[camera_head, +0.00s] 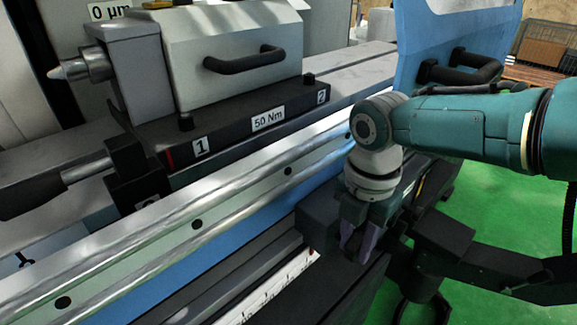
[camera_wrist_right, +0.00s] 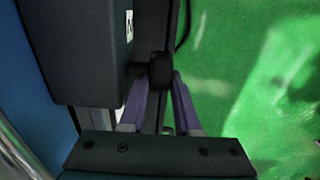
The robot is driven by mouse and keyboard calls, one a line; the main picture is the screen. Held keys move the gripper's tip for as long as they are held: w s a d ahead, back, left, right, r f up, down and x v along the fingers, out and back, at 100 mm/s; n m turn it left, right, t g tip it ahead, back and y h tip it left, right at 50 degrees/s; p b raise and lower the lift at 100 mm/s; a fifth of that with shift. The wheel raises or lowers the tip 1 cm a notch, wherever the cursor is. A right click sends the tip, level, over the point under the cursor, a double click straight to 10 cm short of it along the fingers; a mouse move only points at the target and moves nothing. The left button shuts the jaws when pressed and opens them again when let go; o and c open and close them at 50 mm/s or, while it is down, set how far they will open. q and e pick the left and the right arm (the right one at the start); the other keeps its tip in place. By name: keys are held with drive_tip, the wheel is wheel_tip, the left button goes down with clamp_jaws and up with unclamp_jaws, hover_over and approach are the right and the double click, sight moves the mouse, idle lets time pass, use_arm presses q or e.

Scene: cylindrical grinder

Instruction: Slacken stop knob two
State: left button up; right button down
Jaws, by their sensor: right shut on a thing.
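My right gripper (camera_head: 358,246) reaches down from the right beside a dark block on the front rail of the grinder. Its purple fingers (camera_wrist_right: 158,105) are shut on a small black knob (camera_wrist_right: 160,70), one finger on each side in the right wrist view. The knob sits at the side of the dark block (camera_wrist_right: 90,50), which bears a small white label (camera_wrist_right: 129,26) whose mark I cannot read clearly. In the head view the fingers mostly hide the knob. My left gripper is in neither view.
A grey headstock with a black handle (camera_head: 244,60) stands on a dark base labelled 1, 50 Nm and 2. Bright rails (camera_head: 215,212) run diagonally below it. A blue guard (camera_head: 440,40) with black handles is behind my right arm. Green floor (camera_head: 515,215) lies to the right.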

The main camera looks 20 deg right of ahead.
drive_tip(key=shift+s+a+t+h+p, duration=0.1)
drive_tip(key=shift+a+t+h+p, duration=0.1)
drive_tip(key=shift+t+h+p, duration=0.35)
drive_tip(key=shift+a+f+h, duration=0.15)
drive_tip(key=shift+h, duration=0.9)
drive_tip(key=shift+a+f+t+h, duration=0.1)
drive_tip(key=shift+f+t+h, duration=0.15)
drive_tip(key=shift+t+h, duration=0.45)
drive_tip(key=shift+s+a+f+h+b, duration=0.1)
drive_tip(key=shift+f+h+b, duration=0.15)
drive_tip(key=shift+h+b, duration=0.75)
drive_tip(key=t+h+b, duration=0.1)
drive_tip(key=h+b, duration=0.1)
drive_tip(key=b, duration=0.2)
drive_tip(key=f+t+h+b, duration=0.1)
drive_tip(key=h+b, duration=0.2)
drive_tip(key=b, duration=0.2)
drive_tip(key=t+h+b, duration=0.2)
drive_tip(key=h+b, duration=0.1)
drive_tip(key=b, duration=0.2)
drive_tip(key=shift+f, duration=0.35)
drive_tip(key=shift+r+h+b, duration=0.2)
drive_tip(key=shift+h+b, duration=0.7)
drive_tip(key=shift+b, duration=0.4)
drive_tip(key=c, duration=0.9)
unclamp_jaws()
